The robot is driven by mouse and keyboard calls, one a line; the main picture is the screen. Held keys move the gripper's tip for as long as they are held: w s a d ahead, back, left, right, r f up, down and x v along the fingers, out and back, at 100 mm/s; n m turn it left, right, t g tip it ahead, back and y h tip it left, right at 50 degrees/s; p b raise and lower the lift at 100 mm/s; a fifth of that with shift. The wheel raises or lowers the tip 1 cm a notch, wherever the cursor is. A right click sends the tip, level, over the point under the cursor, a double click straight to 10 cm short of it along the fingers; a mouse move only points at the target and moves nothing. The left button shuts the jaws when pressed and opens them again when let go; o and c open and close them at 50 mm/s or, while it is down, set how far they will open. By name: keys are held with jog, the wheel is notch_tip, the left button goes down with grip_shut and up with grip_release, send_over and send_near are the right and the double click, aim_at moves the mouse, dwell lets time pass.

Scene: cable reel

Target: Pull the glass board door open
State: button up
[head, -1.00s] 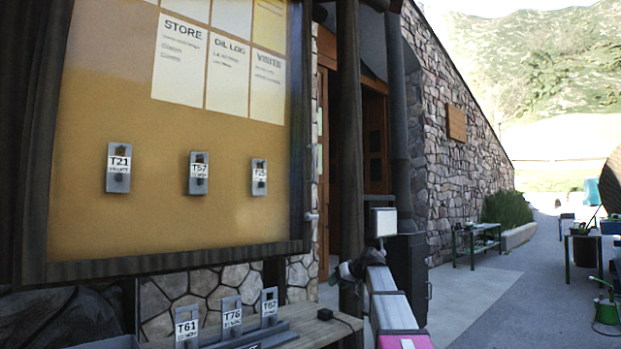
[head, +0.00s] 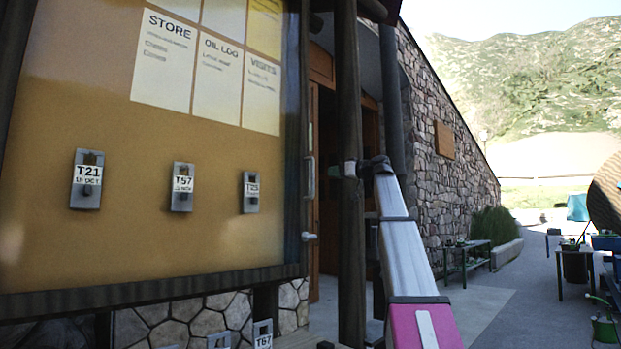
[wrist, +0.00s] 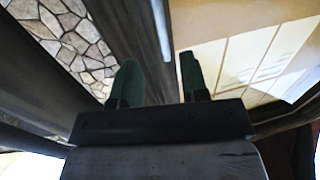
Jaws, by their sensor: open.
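The glass board door (head: 150,240) fills the left of the head view and looks shut over the yellow board. Its dark frame runs along the bottom and right side. A slim upright pale handle (head: 310,178) is on the right side of the frame, with a small light latch (head: 309,237) below it. My gripper (head: 343,169) is open and empty, just right of the handle and apart from it in the picture. In the wrist view my two green fingers (wrist: 159,78) are spread, and the pale handle bar (wrist: 162,30) lies beyond the gap between them.
A dark wooden post (head: 349,260) stands close behind my gripper. Numbered tags such as T21 (head: 86,180) hang behind the glass. More tags (head: 262,335) stand below the door. A green table (head: 468,258) and open paving lie to the right.

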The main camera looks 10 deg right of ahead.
send_over(313, 194)
jog(key=shift+w, duration=0.4)
grip_shut()
